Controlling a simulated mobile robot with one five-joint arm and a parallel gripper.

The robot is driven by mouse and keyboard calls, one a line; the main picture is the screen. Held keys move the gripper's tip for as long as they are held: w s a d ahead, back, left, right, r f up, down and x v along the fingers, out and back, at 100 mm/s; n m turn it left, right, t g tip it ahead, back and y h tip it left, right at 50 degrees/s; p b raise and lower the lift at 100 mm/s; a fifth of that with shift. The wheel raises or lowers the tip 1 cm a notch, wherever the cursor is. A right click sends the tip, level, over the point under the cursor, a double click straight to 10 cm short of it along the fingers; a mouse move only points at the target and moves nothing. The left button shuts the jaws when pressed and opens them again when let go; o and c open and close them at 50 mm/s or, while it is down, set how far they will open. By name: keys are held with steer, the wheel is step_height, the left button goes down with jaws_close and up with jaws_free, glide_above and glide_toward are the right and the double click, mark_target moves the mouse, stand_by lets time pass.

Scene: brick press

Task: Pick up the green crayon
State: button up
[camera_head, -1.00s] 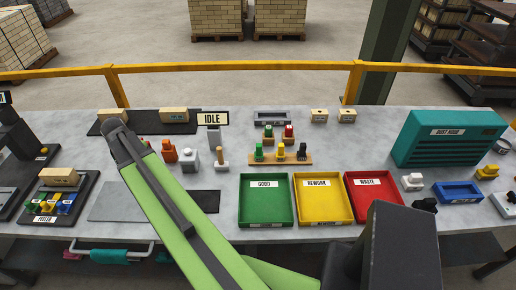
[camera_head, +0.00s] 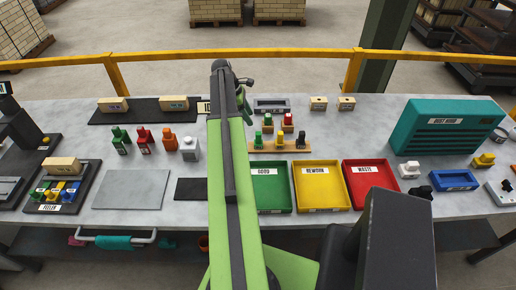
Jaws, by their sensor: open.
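Several small green pieces stand on the bench, and none is clearly a crayon by shape at this size. One green piece (camera_head: 121,140) stands at the left of a row with a red and an orange one. My gripper (camera_head: 244,112) shows only in part, just right of my raised arm near the back of the bench, left of the rack. It is open, and I see nothing held in it.
Green (camera_head: 271,210), yellow (camera_head: 321,208) and red (camera_head: 371,207) trays line the front middle. A teal dust hood (camera_head: 452,136) stands at the right. A grey mat (camera_head: 131,189) lies bare at left. A yellow rail (camera_head: 230,54) runs behind the bench.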

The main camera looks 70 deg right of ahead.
mark_target(259, 133)
steer(key=b+x, duration=0.4)
steer(key=x, duration=0.2)
steer(key=shift+f+b, duration=0.35)
steer(key=shift+f, duration=0.1)
steer(key=shift+s+f, duration=0.15)
steer(key=shift+s, duration=0.05)
steer(key=b+x, duration=0.5)
steer(key=shift+d+f, duration=0.15)
steer(key=shift+d, duration=0.1)
jaws_close()
